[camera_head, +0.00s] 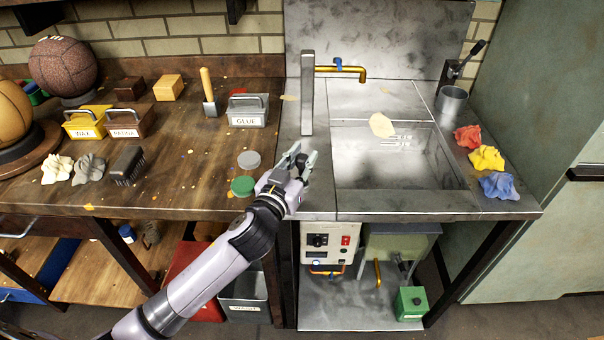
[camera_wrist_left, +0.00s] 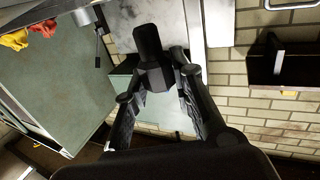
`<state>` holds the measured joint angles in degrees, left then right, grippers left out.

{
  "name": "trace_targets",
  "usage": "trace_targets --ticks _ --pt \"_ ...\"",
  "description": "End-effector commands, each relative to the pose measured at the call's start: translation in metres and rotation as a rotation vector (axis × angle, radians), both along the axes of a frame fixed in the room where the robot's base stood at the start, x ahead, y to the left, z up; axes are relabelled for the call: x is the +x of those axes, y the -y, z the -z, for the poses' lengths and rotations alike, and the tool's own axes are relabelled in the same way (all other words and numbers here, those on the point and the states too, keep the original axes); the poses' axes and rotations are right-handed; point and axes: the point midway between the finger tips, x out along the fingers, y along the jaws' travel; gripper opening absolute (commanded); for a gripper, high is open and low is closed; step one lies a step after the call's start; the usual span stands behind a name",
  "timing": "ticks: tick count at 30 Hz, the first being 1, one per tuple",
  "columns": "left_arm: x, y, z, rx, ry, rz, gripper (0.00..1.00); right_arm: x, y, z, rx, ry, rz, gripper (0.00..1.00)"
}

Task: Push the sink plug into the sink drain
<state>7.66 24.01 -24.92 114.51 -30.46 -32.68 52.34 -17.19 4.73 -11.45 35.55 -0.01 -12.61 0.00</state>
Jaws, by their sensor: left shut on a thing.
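My left gripper (camera_head: 304,158) is over the front left edge of the metal sink counter, left of the sink basin (camera_head: 420,170). In the left wrist view, its fingers (camera_wrist_left: 158,78) are closed around a black piece with a rounded upright end, which looks like the sink plug (camera_wrist_left: 149,45). The plug is held in the air, apart from the basin. In the head view the fingers largely hide it. The drain hole cannot be made out; slots show in the basin's back wall. My right gripper is not in view.
A brass faucet (camera_head: 345,72) and tall grey post (camera_head: 307,90) stand behind the gripper. A cream cloth (camera_head: 381,125) lies at the basin's back rim. Coloured cloths (camera_head: 486,158) lie right of it. A green lid (camera_head: 242,186) and glue box (camera_head: 247,112) are left.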

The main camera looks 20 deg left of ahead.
Motion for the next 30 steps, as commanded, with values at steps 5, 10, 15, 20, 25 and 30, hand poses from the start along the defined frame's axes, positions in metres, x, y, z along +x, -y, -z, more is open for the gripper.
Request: trace_targets --ticks 5,10,15,20,25,30 --pt "0.000 0.000 0.025 -0.001 -0.005 -0.001 0.00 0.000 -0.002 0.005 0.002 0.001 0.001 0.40" --pt "0.000 0.000 0.042 -0.001 -0.006 -0.001 0.00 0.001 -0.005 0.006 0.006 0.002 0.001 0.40" --pt "0.000 0.000 0.042 -0.001 -0.004 0.000 0.00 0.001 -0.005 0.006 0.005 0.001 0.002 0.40" --pt "0.000 0.000 0.041 -0.001 -0.003 0.000 0.31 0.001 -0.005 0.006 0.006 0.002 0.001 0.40" --pt "0.000 0.000 0.041 0.000 -0.002 0.000 0.43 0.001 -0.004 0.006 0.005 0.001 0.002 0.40" --pt "0.000 0.000 0.040 0.000 -0.002 0.000 0.43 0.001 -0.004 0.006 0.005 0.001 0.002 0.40"
